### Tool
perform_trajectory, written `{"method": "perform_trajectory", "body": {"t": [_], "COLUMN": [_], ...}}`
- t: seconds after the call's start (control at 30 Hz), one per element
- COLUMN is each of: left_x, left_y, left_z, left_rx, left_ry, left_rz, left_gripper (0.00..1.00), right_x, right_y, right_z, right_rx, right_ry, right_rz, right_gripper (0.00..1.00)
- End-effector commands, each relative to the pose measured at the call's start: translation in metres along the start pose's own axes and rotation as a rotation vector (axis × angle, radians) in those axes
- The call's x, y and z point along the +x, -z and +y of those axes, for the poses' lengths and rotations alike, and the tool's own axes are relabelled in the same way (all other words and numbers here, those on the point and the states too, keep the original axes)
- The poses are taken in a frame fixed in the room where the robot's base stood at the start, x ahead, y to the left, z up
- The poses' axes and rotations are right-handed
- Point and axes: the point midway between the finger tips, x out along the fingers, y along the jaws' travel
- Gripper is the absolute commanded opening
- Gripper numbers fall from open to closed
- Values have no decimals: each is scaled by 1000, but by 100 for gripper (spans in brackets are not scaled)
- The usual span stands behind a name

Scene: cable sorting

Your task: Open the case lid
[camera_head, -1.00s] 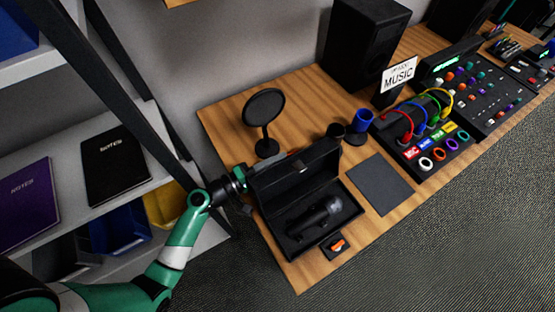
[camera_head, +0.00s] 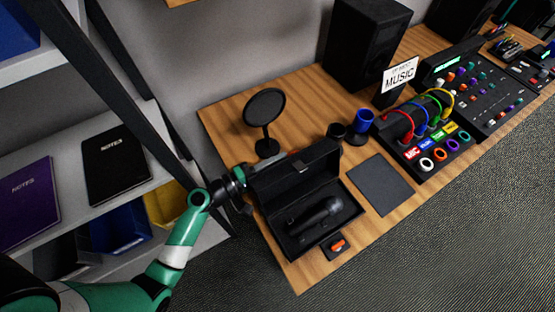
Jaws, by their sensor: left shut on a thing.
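The black case (camera_head: 353,218) sits open on the wooden table, with a dark microphone (camera_head: 315,214) lying inside it. Its lid (camera_head: 295,177) stands raised along the back side of the case. My left gripper (camera_head: 246,178) is at the left end of the lid and is shut on it. The fingertips are small and partly hidden there, so the exact grip does not show. My right gripper is not in view.
A round pop filter (camera_head: 264,108) stands behind the case. A dark cup (camera_head: 336,131) and a blue cup (camera_head: 360,122) are behind its right end. A dark mat (camera_head: 381,184) lies to the right. A small box with an orange piece (camera_head: 337,245) is in front. Shelves (camera_head: 150,170) stand left.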

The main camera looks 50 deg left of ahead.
Motion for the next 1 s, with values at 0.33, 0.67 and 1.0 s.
{"method": "perform_trajectory", "body": {"t": [0.33,0.67,1.0], "left_x": [0,0,0], "left_y": [-1,-21,-20], "left_z": [-2,20,20], "left_rx": [8,234,230], "left_ry": [6,4,3], "left_rz": [0,-4,-3], "left_gripper": [0,0,45], "right_x": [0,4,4], "right_y": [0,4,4], "right_z": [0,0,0], "right_rx": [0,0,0], "right_ry": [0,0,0], "right_rz": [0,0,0], "right_gripper": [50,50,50]}}
